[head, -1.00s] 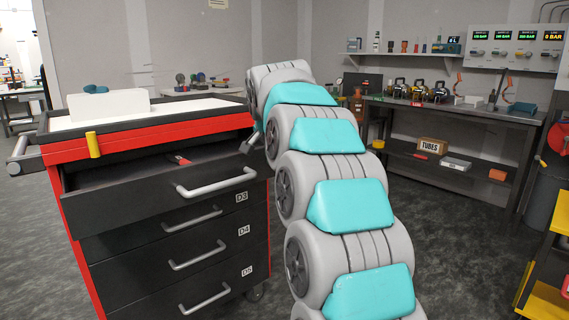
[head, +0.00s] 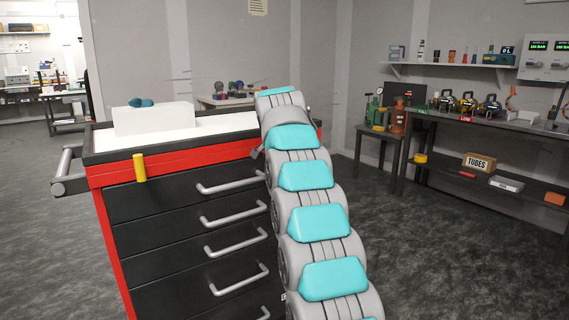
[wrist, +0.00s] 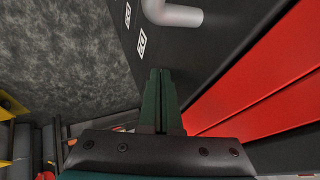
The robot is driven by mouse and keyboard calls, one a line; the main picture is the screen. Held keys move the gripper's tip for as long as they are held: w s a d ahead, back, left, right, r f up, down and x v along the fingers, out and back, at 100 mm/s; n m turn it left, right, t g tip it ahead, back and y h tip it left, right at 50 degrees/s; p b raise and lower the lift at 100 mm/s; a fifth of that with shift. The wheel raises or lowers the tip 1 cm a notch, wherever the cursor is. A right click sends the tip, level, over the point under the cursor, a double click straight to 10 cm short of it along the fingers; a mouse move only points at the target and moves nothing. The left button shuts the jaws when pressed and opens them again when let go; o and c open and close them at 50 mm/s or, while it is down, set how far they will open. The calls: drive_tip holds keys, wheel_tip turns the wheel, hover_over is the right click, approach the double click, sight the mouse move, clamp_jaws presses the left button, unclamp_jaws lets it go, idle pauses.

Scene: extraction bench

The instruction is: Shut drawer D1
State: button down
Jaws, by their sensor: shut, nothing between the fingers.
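Drawer D1 (head: 150,198) is the top dark drawer of the red and black cart, with a grey bar handle (head: 232,183). Its front looks flush with the drawers below in the head view. My gripper is hidden behind my arm there. In the wrist view my gripper (wrist: 160,72) is shut and empty, its dark green fingers at the dark drawer front. I cannot tell whether they touch it. A grey handle (wrist: 172,14) lies just beyond the fingertips. Two white labels (wrist: 141,42) show beside it, too small to read surely.
The red-edged cart top (head: 220,126) carries a white box (head: 154,119) with a blue item on it. A yellow cylinder (head: 139,168) is on the cart's front edge. A workbench (head: 470,125) stands at the right, with open grey floor between.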

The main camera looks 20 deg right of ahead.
drive_tip(key=shift+w+a+r, duration=0.1)
drive_tip(key=shift+w, duration=0.25)
drive_tip(key=shift+r, duration=0.1)
idle(0.3)
drive_tip(key=s+a+r+b, duration=0.1)
drive_tip(key=s+r+b, duration=0.1)
drive_tip(key=s+r, duration=0.65)
drive_tip(key=s+a+f+n+g+y, duration=0.1)
drive_tip(key=s+a+f+n+g, duration=0.2)
drive_tip(key=s+f, duration=0.7)
drive_tip(key=s+a+f+n+g, duration=0.3)
drive_tip(key=s+f, duration=0.8)
drive_tip(key=s, duration=1.5)
drive_tip(key=s+a+f+n+g+y, duration=0.1)
drive_tip(key=s+f+n, duration=0.6)
drive_tip(key=s, duration=1.2)
wheel_tip(320, 180, down, 4)
drive_tip(key=shift+a+r+g+y, duration=0.15)
drive_tip(key=shift+a+g+y, duration=0.15)
drive_tip(key=shift+a+g, duration=0.75)
